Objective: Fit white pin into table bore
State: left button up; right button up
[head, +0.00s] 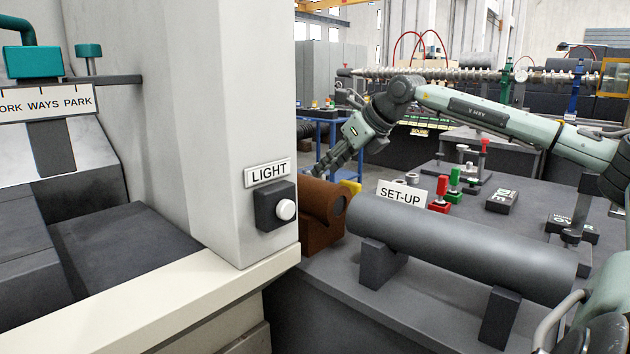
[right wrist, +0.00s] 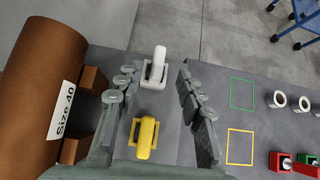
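The white pin (right wrist: 155,66) has a looped handle and stands near the table edge in the right wrist view. It lies in the gap between the spread fingers of my right gripper (right wrist: 156,76), and I see no finger touching it. A yellow pin (right wrist: 147,136) of like shape stands nearer the wrist, also between the fingers. In the head view my right gripper (head: 325,164) hangs beside the brown cylinder, and the white pin is hidden there. I cannot make out the table bore. My left gripper is not in view.
A brown cylinder (right wrist: 38,90) labelled "Size 40" lies left of the pins. Green (right wrist: 241,93) and yellow (right wrist: 240,147) outlines mark bare table to the right, with two white rings (right wrist: 277,99) beyond. A grey cylinder (head: 460,240) rests on blocks in front.

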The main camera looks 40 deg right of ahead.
jog(key=p+x, duration=0.1)
jog(key=x, duration=0.1)
jog(key=shift+w+a+f+p, duration=0.2)
jog(key=shift+w+p, duration=0.1)
jog(key=shift+w, duration=0.05)
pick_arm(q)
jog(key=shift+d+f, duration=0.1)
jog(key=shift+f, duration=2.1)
pick_arm(e)
jog(key=shift+x, duration=1.15)
grip_shut()
